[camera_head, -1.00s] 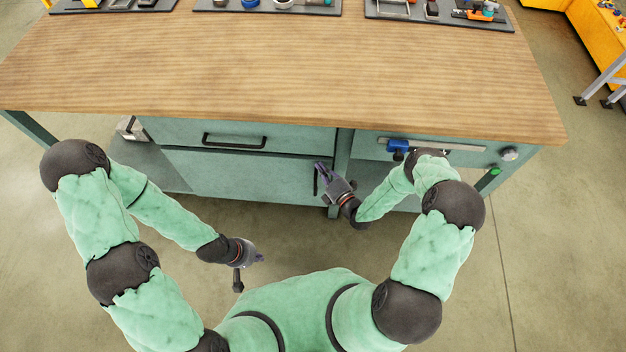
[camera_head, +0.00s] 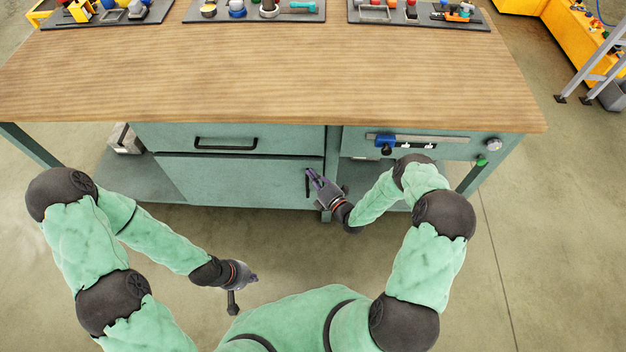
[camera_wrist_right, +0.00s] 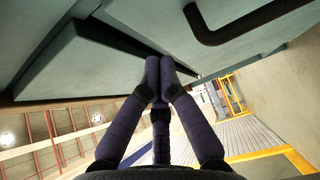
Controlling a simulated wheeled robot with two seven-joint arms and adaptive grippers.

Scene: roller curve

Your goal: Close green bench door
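The green bench door (camera_head: 235,182) is a flat panel under the drawer, with a dark vertical handle (camera_head: 307,183) near its right edge. It looks nearly flush with the bench front; I cannot tell whether it is fully shut. My right gripper (camera_head: 313,178) is by the door's right edge, beside the handle. In the right wrist view, its dark fingers (camera_wrist_right: 160,70) are together and empty, tips close to the green panels, with the black handle (camera_wrist_right: 240,28) at upper right. Contact is unclear. My left gripper (camera_head: 250,278) hangs over the floor, away from the bench; its fingers are too small to read.
The drawer (camera_head: 225,140) above has a black handle. An open shelf (camera_head: 130,178) lies left of the door. A panel with a blue clamp-like part (camera_head: 386,143) is at the right. The wooden top (camera_head: 270,75) is mostly bare, with tool trays at the back.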

